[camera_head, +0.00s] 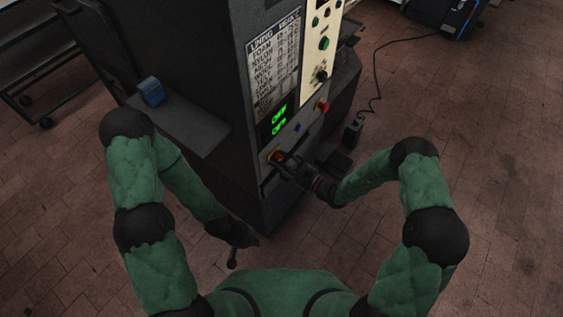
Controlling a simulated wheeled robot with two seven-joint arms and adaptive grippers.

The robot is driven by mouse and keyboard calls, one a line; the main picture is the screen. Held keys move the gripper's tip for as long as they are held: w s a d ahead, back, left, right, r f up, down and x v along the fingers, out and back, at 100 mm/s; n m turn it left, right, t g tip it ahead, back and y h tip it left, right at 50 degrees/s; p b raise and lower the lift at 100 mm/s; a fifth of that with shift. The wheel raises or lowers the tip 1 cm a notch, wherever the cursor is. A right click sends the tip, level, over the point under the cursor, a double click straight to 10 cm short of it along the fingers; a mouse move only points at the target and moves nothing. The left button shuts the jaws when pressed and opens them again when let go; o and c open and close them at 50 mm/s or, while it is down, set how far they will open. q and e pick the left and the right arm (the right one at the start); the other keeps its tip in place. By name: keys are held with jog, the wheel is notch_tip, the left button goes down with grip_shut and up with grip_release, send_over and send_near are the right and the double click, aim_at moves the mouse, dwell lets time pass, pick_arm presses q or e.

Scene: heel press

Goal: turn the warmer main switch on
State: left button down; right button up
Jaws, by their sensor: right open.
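The warmer main switch (279,157) is a red knob with a yellow surround, low on the front of the dark machine (205,75). My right gripper (284,163) is open at the switch and partly covers it. I cannot tell whether its fingers touch the knob. The green display (279,119) above the switch has two lines that seem to read OFF. My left gripper (233,258) hangs low, away from the switch, in front of the machine's base. It is dark and small, and its fingers are not clear.
A side shelf (190,125) carries a blue object (151,91) on the left. A red button (322,106) and a control panel (322,45) sit above the switch. A black cable (376,75) runs over the brick floor to a small box (353,131).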

grip_shut()
jog(key=shift+m, duration=0.3)
jog(key=m+p, duration=0.3)
jog(key=m, duration=0.5)
jog(key=shift+r+p, duration=0.2)
jog(key=shift+p, duration=0.1)
jog(key=m+p, duration=0.1)
jog(key=m, duration=0.3)
jog(key=shift+r+m, duration=0.1)
jog(key=shift+m, duration=0.2)
jog(key=m+p, duration=0.1)
jog(key=m, duration=0.3)
jog(key=shift+w+m, duration=0.1)
jog(key=shift+m, duration=0.2)
